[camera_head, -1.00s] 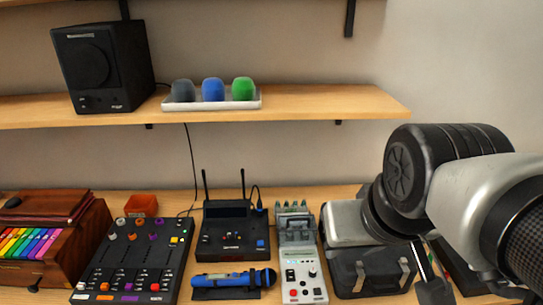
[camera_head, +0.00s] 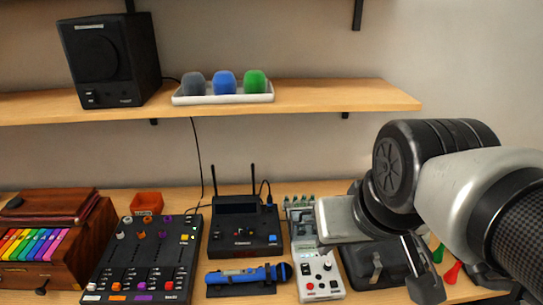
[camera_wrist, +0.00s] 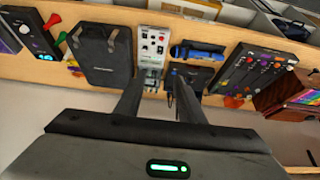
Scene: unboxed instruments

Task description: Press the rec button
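A light grey control unit (camera_head: 319,276) stands on the bench in the head view, with red buttons and dark knobs on its face. A red button (camera_head: 309,286) sits at its lower left; I cannot read its label. The unit also shows in the wrist view (camera_wrist: 153,42), beyond my fingers. A black mixer (camera_head: 142,265) with coloured buttons and sliders stands at the left. I cannot tell from the lettering which button is rec. My gripper (camera_wrist: 164,84) has its two dark fingers apart, with nothing held between them, and is clear of the controls.
A black case (camera_head: 375,262) lies right of the grey unit, partly behind my arm. A blue microphone (camera_head: 248,274) lies in front of the black receiver (camera_head: 240,238) with two antennas. A wooden shelf (camera_head: 330,97) overhangs the back, holding a speaker (camera_head: 108,58).

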